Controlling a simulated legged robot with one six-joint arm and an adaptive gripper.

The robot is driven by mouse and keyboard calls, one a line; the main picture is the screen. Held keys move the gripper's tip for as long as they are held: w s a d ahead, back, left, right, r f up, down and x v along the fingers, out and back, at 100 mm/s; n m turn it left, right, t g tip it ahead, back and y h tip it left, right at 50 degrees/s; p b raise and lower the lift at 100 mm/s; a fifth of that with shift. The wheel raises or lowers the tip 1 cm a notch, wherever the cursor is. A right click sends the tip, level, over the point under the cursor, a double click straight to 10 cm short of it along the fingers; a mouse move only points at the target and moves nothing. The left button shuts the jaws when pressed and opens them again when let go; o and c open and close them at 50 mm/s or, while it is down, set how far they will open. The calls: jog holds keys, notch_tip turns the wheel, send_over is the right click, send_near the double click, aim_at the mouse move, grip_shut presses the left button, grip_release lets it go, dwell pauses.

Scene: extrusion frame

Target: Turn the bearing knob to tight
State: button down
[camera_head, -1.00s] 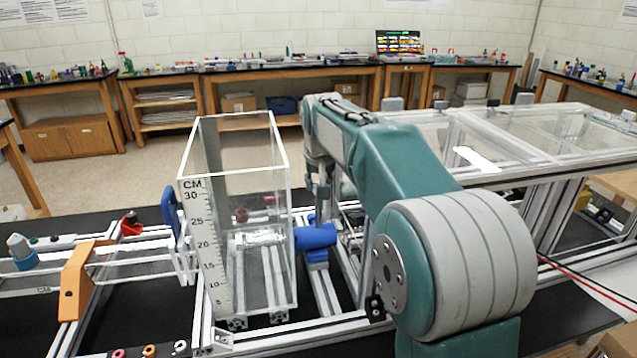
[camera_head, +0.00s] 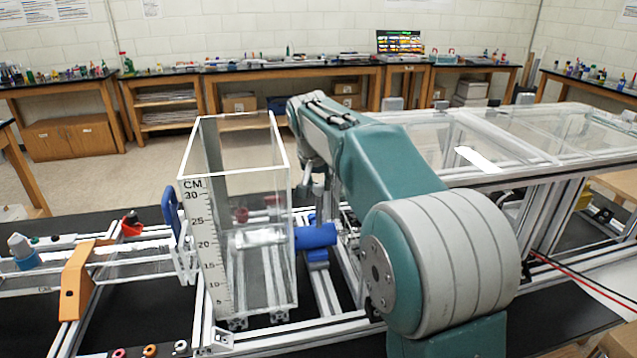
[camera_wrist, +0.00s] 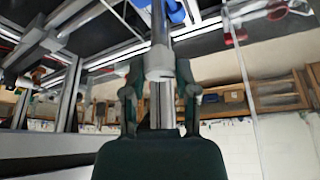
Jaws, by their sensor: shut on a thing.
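My gripper (camera_wrist: 159,72) shows in the wrist view with its two dark fingers on either side of a pale grey cylindrical piece (camera_wrist: 159,63), shut on it. This piece sits in line with a grey rod; I cannot tell for sure that it is the bearing knob, and no tight mark is readable. In the head view my gripper (camera_head: 320,192) is small and partly hidden, pointing down just behind and right of the clear tank, above a blue cylinder (camera_head: 316,236) on a blue mount.
The clear tank (camera_head: 190,262) with a centimetre scale stands close left of my gripper. Aluminium rails run below and around it. A clear-topped frame (camera_head: 530,150) stands at right. Red and black cables (camera_head: 565,268) lie at the right. An orange bracket (camera_head: 76,280) is at left.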

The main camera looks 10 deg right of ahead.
aim_at(317, 184)
jog(key=shift+c, duration=1.9)
grip_release()
jog(key=shift+f, duration=0.25)
jog(key=shift+a+r, duration=0.1)
jog(key=shift+r, duration=0.1)
notch_tip(317, 184, up, 10)
